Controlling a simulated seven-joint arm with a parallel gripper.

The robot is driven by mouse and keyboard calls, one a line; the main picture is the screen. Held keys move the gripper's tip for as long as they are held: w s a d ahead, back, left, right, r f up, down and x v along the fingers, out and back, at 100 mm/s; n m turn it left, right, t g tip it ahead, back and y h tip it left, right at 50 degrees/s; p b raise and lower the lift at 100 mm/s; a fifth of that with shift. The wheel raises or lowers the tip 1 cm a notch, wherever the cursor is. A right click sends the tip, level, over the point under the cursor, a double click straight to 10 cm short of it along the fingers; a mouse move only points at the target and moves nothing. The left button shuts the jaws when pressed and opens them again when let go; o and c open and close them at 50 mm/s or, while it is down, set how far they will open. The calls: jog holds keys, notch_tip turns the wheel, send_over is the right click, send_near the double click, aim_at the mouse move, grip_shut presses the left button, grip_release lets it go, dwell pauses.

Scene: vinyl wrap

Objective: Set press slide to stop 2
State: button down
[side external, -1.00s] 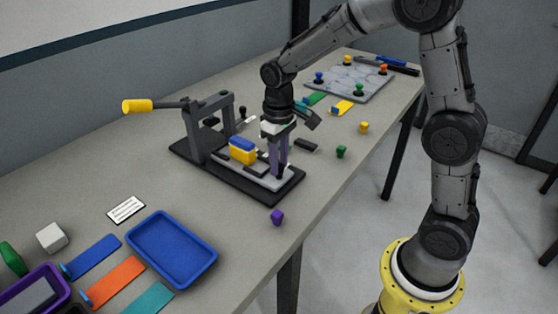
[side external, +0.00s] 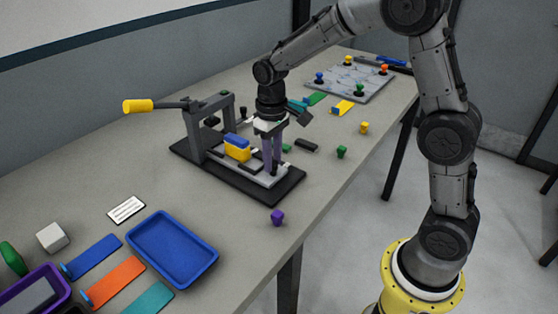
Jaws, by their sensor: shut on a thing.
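The press (side external: 196,135) is a dark frame with a yellow-tipped lever on a black base. Its slide (side external: 262,179) is a light grey plate lying along that base. A block with a blue top and yellow lower part (side external: 237,149) rides on the slide, just right of the press frame. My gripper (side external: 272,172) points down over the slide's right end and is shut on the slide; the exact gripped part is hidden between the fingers. Some black base shows bare to the right of the slide. I cannot read any stop numbers.
A purple peg (side external: 277,217) stands in front of the base. Green (side external: 341,152) and yellow (side external: 364,127) pegs stand to the right. A blue tray (side external: 172,250) and coloured strips lie front left. A grey board (side external: 350,80) with pegs is at the back.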

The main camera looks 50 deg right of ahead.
aim_at(244, 142)
jog(key=w, duration=0.9)
jog(key=shift+w, duration=0.1)
jog(key=c, duration=0.6)
grip_release()
notch_tip(244, 142, up, 14)
